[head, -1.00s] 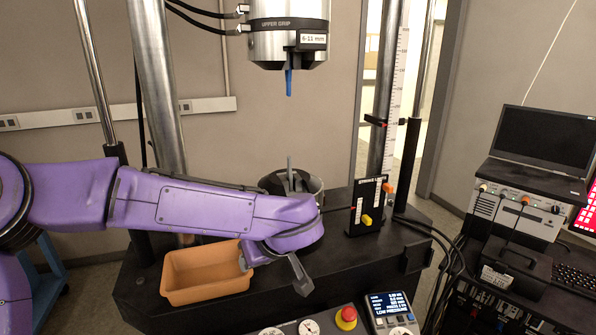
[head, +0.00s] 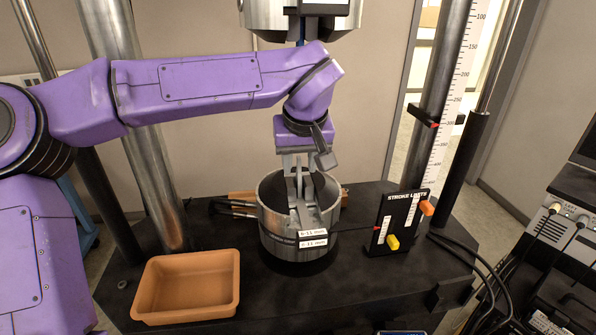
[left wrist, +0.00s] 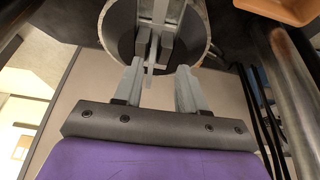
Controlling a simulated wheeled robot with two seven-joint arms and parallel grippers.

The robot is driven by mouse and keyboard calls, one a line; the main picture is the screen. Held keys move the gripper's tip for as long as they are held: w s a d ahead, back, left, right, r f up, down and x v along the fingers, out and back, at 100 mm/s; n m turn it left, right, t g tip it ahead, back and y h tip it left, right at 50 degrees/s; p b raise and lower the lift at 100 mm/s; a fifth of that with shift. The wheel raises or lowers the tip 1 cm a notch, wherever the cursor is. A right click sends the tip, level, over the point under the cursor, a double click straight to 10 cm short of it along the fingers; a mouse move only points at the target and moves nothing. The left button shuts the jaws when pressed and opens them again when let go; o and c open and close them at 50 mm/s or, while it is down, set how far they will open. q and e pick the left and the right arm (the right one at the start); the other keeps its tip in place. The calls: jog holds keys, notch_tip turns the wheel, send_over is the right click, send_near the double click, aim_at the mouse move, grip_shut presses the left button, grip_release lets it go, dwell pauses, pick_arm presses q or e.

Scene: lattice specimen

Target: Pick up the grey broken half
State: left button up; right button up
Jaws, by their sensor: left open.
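The grey broken half (head: 299,182) stands upright, clamped between the jaws of the round metal lower grip (head: 275,222). It also shows in the left wrist view (left wrist: 153,58) as a thin light bar between the grip's jaws. My left gripper (head: 297,160) is above the lower grip, pointing down, with its fingers near the top of the half. In the left wrist view the open fingers (left wrist: 158,90) are apart with a gap between them, and the half appears just beyond that gap. I cannot tell whether either finger touches it. My right gripper is not in view.
An orange tray (head: 187,284) sits at the front left of the black machine base (head: 390,282). The upper grip (head: 345,18) hangs above my left arm. A black stroke-limits panel (head: 398,222) stands right of the lower grip. Steel columns (head: 442,95) flank the space.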

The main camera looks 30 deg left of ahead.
aim_at(299, 160)
pick_arm(q)
jog(key=w, duration=0.1)
jog(key=w+a, duration=0.1)
jog(key=w, duration=0.1)
jog(key=w+a+f+p, duration=0.1)
jog(key=w, duration=0.1)
jog(key=shift+w+a, duration=0.1)
jog(key=shift+w, duration=0.05)
jog(key=x, duration=0.3)
jog(key=shift+a+f+p, duration=0.25)
jog(key=shift+f+p, duration=0.05)
jog(key=shift+p, duration=0.1)
jog(key=shift+a+f, duration=0.15)
jog(key=shift+f, duration=0.2)
jog(key=shift+w+a+f, duration=0.1)
jog(key=shift+w+f, duration=0.1)
jog(key=shift+f, duration=0.1)
jog(key=shift+w, duration=0.1)
jog(key=shift+c, duration=0.6)
jog(key=c, duration=0.5)
jog(key=shift+r, duration=0.1)
grip_shut()
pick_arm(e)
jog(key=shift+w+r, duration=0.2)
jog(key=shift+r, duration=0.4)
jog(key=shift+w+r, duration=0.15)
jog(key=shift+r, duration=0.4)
